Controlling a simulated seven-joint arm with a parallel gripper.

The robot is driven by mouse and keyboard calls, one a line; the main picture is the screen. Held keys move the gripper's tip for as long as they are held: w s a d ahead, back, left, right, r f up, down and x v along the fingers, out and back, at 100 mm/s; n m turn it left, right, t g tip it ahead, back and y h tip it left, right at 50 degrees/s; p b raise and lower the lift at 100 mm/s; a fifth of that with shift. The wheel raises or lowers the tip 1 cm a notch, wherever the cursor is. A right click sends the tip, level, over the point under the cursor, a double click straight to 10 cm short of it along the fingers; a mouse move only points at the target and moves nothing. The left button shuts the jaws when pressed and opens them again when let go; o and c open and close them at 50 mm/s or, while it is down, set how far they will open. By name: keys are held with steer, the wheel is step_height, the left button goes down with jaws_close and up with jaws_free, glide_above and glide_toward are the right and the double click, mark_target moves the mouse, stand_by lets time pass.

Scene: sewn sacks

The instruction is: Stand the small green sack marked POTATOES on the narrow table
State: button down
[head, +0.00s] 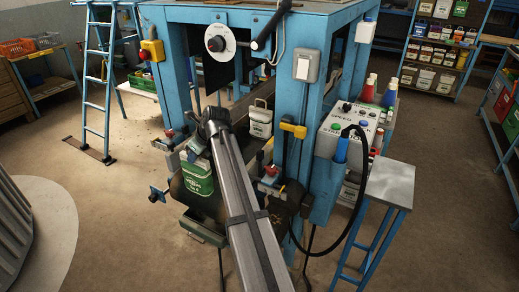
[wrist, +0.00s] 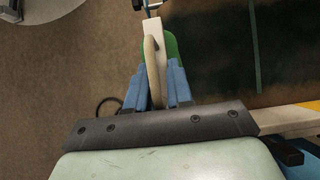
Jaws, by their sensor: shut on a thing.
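A small green sack (head: 198,180) with a white top and white lettering shows in the head view, at the front of the blue machine, just left of my arm. Its print is too small to read with certainty. In the wrist view my gripper (wrist: 157,84) is shut, its blue fingers on either side of the sack's pale top edge (wrist: 152,45). A strip of green cloth shows beyond it. In the head view my arm hides part of the grip. The narrow table (head: 392,184), with a grey top and blue legs, stands at the right, its top bare.
The blue machine frame (head: 318,115) with knobs and levers stands close around the sack. Another pale sack (head: 260,120) sits inside it. A control box (head: 350,128) with a looping black hose lies between machine and narrow table. A ladder (head: 98,75) stands at left.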

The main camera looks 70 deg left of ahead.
steer(key=w+d+m, duration=0.1)
steer(key=w+d, duration=1.3)
steer(key=w+d+f+m+t, duration=0.1)
steer(key=w+d, duration=0.8)
steer(key=w, duration=1)
steer(key=w+d+m+y, duration=0.1)
steer(key=w+d, duration=0.8)
steer(key=w, duration=0.9)
steer(key=w+d+f+m+t, duration=0.1)
steer(key=w+d, duration=0.8)
steer(key=w, duration=1)
steer(key=w+a+r+m+t+y, duration=0.1)
steer(key=w+a+r+m+t, duration=0.15)
steer(key=w+a+r, duration=0.75)
steer(key=s+a+r+m, duration=0.1)
steer(key=s+a+r, duration=0.2)
steer(key=a, duration=0.5)
steer(key=s+a+r+m, duration=0.2)
steer(key=a+r, duration=0.1)
steer(key=a, duration=0.6)
step_height(320, 180, down, 10)
steer(key=shift+s, duration=0.25)
steer(key=shift+f+n, duration=0.25)
